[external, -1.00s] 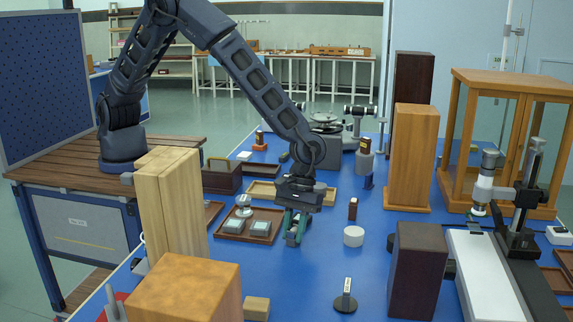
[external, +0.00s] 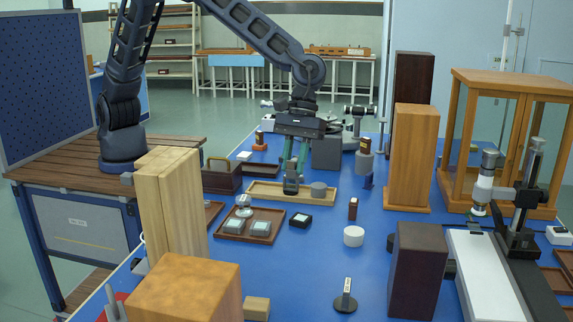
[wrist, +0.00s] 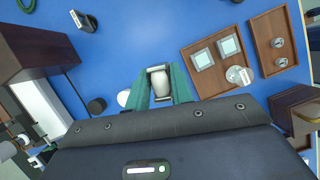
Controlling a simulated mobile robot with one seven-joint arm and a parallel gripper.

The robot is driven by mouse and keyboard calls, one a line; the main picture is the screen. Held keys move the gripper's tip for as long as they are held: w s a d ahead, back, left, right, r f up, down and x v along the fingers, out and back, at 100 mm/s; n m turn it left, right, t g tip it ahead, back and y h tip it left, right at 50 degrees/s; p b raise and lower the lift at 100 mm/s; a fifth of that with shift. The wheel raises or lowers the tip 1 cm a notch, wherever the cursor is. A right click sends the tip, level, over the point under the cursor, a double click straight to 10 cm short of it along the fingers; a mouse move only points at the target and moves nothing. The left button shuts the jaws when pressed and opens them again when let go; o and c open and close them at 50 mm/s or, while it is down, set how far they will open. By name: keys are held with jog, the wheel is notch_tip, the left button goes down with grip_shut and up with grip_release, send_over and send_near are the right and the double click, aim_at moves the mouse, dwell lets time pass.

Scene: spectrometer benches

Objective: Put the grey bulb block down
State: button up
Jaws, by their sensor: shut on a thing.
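My gripper (external: 292,178) hangs down over the long shallow wooden tray (external: 262,195), in the middle of the blue table. Its green fingers are shut on the grey bulb block, which shows between the fingertips in the wrist view (wrist: 160,84) with a pale rounded bulb. A grey cylinder (external: 318,189) stands in the tray just right of the fingers.
A dark tray with glass-topped blocks (external: 234,238) lies in front on the left, and a small black block (external: 300,220) beside it. A white cylinder (external: 353,236) and a small dark red upright block (external: 352,208) stand right. A tall wooden block (external: 410,155) stands farther right.

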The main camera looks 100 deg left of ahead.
jog(key=shift+r, duration=0.5)
jog(key=shift+a+r, duration=0.1)
jog(key=shift+a, duration=0.3)
jog(key=s+a+n, duration=0.1)
jog(key=s+a, duration=0.2)
jog(key=a, duration=0.8)
jog(key=s+a+r, duration=0.1)
jog(key=s+a, duration=0.2)
jog(key=a, duration=0.7)
jog(key=s+a+n, duration=0.1)
jog(key=s+a, duration=0.2)
jog(key=a, duration=0.8)
jog(key=s+a+t, duration=0.1)
jog(key=s+a, duration=0.8)
jog(key=shift+n, duration=0.3)
notch_tip(320, 180, down, 20)
jog(key=shift+s+a+r, duration=0.1)
